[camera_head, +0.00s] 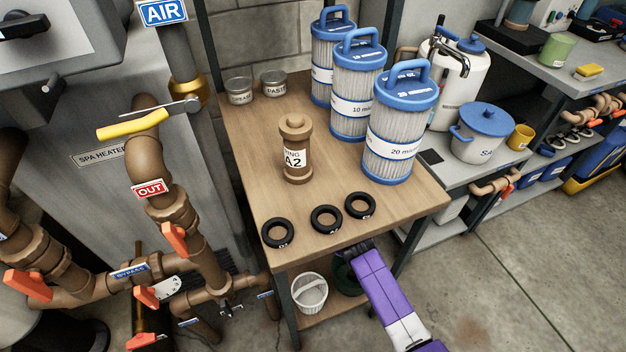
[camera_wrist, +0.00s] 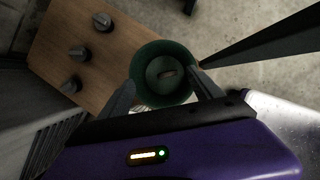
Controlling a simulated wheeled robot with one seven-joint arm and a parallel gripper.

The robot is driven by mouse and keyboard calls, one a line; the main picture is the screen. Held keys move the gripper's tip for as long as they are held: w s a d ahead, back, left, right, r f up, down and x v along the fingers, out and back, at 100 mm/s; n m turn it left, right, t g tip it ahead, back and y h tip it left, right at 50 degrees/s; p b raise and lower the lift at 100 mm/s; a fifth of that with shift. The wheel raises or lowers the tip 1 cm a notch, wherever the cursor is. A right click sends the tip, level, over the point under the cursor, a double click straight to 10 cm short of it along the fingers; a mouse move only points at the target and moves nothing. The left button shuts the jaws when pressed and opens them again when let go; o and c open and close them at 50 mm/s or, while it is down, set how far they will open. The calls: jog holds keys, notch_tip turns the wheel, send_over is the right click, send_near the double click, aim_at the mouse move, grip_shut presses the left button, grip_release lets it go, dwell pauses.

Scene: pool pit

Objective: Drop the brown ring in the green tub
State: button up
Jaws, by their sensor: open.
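The green tub (camera_wrist: 139,66) is round and open-topped in the wrist view, below and between my fingers. In it lies a small roundish dark shape with a light brownish spot at its middle; I cannot tell what it is. In the head view the tub (camera_head: 346,279) is mostly hidden under the table, behind my purple arm. My gripper (camera_head: 354,250) is at the table's front edge, its fingers open and apart in the wrist view (camera_wrist: 162,75). Three dark rings, left (camera_head: 278,233), middle (camera_head: 326,219) and right (camera_head: 360,205), lie on the table; none is clearly brown.
A brown A2 canister (camera_head: 296,150) stands on the wooden table (camera_head: 255,160), before blue-capped filters (camera_head: 357,90). A white basket (camera_head: 309,292) sits on the lower shelf. Three grey knob-like things (camera_wrist: 78,53) are on a wooden surface. Pipes are at left; floor is clear at right.

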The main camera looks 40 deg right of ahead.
jog(key=s+a+r+m+t+y+p, duration=0.1)
jog(key=s+a+r+m+t, duration=0.2)
jog(key=s+a+r+m, duration=0.3)
jog(key=s+a+r+m+t+p, duration=0.2)
jog(key=s+a+r+m+t, duration=0.15)
jog(key=s+a+m, duration=0.35)
jog(key=s+a+r+m+t+y, duration=0.1)
jog(key=s+a+r+m+t, duration=0.1)
jog(key=r, duration=0.7)
jog(key=s+a+r+m+t+y+p, duration=0.1)
jog(key=s+r+m, duration=0.4)
jog(key=r, duration=0.5)
jog(key=s+a+r+m+t+p, duration=0.1)
jog(key=s+a+r+m+t, duration=0.2)
jog(key=r, duration=0.6)
jog(key=shift+s+r+m+y, duration=0.4)
jog(key=shift+s, duration=0.25)
jog(key=shift+a, duration=0.1)
